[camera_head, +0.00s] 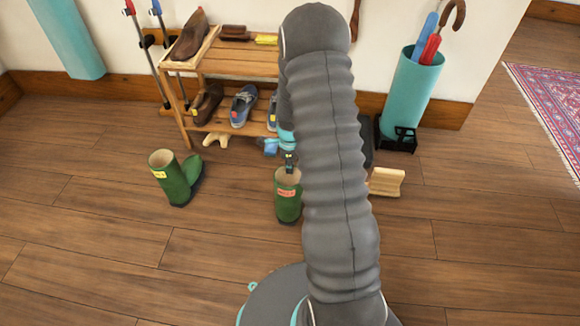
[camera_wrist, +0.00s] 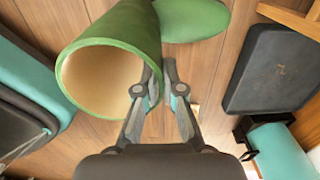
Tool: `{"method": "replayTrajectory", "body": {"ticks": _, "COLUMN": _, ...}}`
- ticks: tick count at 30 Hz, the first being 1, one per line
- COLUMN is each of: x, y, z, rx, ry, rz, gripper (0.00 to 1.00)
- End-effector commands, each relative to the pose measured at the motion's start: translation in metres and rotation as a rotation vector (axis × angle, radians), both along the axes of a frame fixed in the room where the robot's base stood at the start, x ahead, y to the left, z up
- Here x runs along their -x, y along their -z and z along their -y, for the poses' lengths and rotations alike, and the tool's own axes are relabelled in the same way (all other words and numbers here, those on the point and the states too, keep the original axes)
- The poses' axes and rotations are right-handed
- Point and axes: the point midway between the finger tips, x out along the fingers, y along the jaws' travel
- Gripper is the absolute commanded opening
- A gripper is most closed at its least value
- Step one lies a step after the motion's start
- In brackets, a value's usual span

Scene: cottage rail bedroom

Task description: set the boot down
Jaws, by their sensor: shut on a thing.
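A green boot (camera_head: 287,207) with a red label is upright in the head view, partly hidden by my arm. My gripper (camera_head: 289,163) is above its top opening. In the wrist view my gripper (camera_wrist: 160,78) is shut on the boot's rim, one finger at the opening and the other outside the wall. The boot (camera_wrist: 115,40) fills the upper left there, its pale lining showing. Whether its sole touches the floor I cannot tell. A second green boot (camera_head: 172,183) with a yellow label stands upright on the floor to the left.
A wooden shoe rack (camera_head: 240,64) with several shoes stands behind. A wooden boot jack (camera_head: 386,182) lies right of my arm. A teal umbrella stand (camera_head: 409,92) is at the back right. A dark tray (camera_wrist: 272,70) lies right of the boot. The floor (camera_head: 240,228) between the boots is clear.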

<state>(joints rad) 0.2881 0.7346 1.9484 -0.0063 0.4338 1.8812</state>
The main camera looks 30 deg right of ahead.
Motion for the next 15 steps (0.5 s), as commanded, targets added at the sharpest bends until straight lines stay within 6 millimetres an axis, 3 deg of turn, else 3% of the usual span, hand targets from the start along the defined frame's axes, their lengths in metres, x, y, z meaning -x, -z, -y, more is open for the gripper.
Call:
{"method": "replayTrajectory", "body": {"ticks": 1, "x": 0.0001, "y": 0.0013, "z": 0.0, "rx": 0.0, "ry": 0.0, "rz": 0.0, "gripper": 0.12}}
{"method": "replayTrajectory", "body": {"ticks": 3, "x": 0.0, "y": 0.0008, "z": 0.0001, "rx": 0.0, "ry": 0.0, "rz": 0.0, "gripper": 0.29}}
{"method": "replayTrajectory", "body": {"ticks": 4, "x": 0.0, "y": 0.0008, "z": 0.0001, "rx": 0.0, "ry": 0.0, "rz": 0.0, "gripper": 0.32}}
{"method": "replayTrajectory", "body": {"ticks": 15, "x": -0.0001, "y": -0.0046, "z": 0.0002, "rx": 0.0, "ry": 0.0, "rz": 0.0, "gripper": 0.32}}
